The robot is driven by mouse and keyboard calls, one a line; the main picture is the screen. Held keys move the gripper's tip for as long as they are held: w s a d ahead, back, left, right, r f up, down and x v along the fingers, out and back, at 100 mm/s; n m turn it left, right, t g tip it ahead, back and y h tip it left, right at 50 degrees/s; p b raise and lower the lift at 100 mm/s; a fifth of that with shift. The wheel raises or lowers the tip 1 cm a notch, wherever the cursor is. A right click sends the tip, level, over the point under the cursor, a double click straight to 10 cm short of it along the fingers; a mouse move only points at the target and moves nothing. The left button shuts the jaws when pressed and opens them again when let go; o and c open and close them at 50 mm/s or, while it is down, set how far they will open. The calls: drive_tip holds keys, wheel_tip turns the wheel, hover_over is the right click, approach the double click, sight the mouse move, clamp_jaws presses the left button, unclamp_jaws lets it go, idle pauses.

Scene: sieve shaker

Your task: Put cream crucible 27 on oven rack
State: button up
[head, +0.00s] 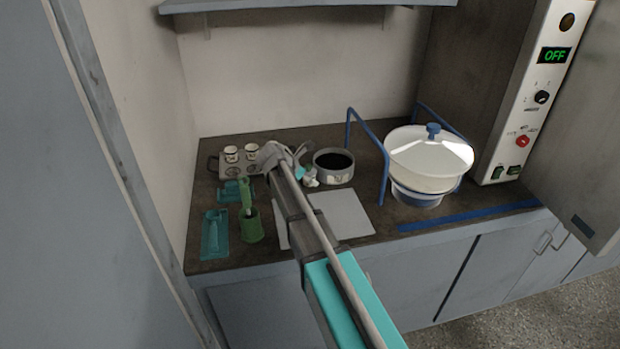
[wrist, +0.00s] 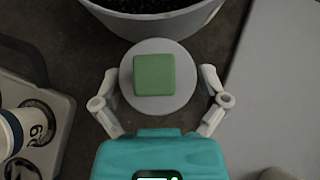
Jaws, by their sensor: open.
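Two cream crucibles (head: 231,153) (head: 252,151) stand in a grey tray (head: 226,168) at the back left of the counter. The wrist view shows part of one crucible (wrist: 14,130) at the left edge, with a digit 6 visible. I cannot read 27 on any crucible. My gripper (wrist: 158,84) is open in the wrist view, its fingers either side of a pale round object with a green square top (wrist: 155,75). In the head view my gripper (head: 308,177) is low over the counter, right of the tray. No oven rack is visible.
A dark-filled round pan (head: 333,177) stands behind my gripper. A grey flat plate (head: 350,213) lies in front. Green tools (head: 251,226) and teal trays (head: 214,240) are at left. A lidded white bowl (head: 425,165) stands by blue rails. A control panel (head: 530,100) reads OFF.

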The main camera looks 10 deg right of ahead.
drive_tip(key=shift+r, duration=0.2)
drive_tip(key=shift+p+v, duration=2.85)
drive_tip(key=shift+v, duration=0.9)
